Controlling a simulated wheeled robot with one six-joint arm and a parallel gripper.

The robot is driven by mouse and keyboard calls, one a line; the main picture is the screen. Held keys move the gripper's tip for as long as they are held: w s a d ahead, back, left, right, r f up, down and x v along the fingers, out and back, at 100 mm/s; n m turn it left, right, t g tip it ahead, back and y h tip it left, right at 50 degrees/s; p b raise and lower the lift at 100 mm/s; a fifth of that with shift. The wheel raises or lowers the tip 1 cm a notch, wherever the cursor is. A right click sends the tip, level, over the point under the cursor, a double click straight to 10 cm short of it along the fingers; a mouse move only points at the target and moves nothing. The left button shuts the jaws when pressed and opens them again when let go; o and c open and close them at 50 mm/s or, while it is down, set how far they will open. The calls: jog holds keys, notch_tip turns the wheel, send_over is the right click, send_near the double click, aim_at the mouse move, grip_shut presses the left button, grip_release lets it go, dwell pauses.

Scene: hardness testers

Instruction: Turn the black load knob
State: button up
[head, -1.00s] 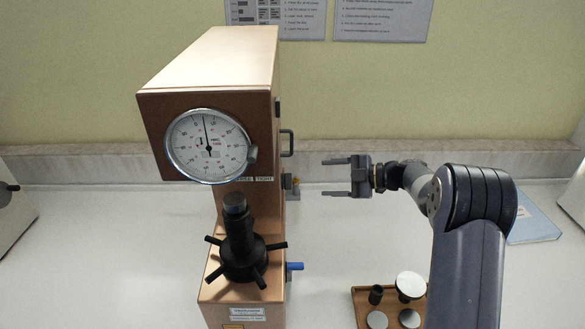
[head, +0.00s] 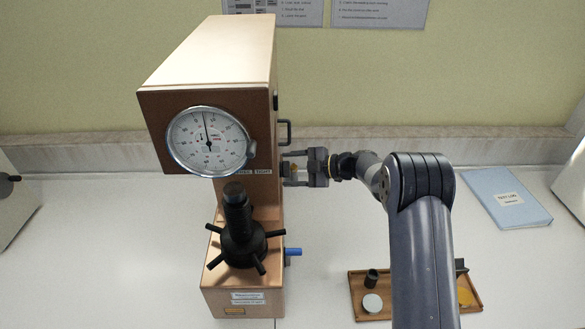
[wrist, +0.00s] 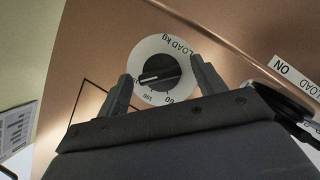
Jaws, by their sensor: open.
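The black load knob (wrist: 158,72) sits on a white dial plate (wrist: 140,47) marked "LOAD kg" on the tester's copper-coloured side. In the wrist view a pale pointer line on the knob points left. My gripper (wrist: 164,88) is open, with one finger on each side of the knob; I cannot tell whether they touch it. In the head view my gripper (head: 294,169) is at the right side of the hardness tester (head: 218,75), below a black handle. The knob is mostly hidden there behind the fingers.
A blue-tipped lever (head: 293,252) sticks out low on the tester's right side. A wooden tray (head: 358,309) with small parts lies on the bench below my arm. A blue folder (head: 508,197) lies at the right. A "LOAD ON" label (wrist: 291,72) is near the knob.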

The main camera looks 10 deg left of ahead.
jog(key=shift+c, duration=0.2)
jog(key=c, duration=0.9)
jog(key=shift+c, duration=0.2)
jog(key=shift+f+b, duration=0.2)
jog(key=shift+b, duration=0.4)
jog(key=n+y+b, duration=0.2)
jog(key=n+b, duration=0.3)
jog(key=b, duration=0.6)
jog(key=n+y+b, duration=0.2)
jog(key=n+b, duration=0.4)
jog(key=b, duration=0.5)
jog(key=f+n+y+b, duration=0.1)
jog(key=n+b, duration=0.4)
jog(key=b, duration=0.6)
jog(key=shift+n+y, duration=0.4)
jog(key=shift+y, duration=0.2)
jog(key=shift+r, duration=0.1)
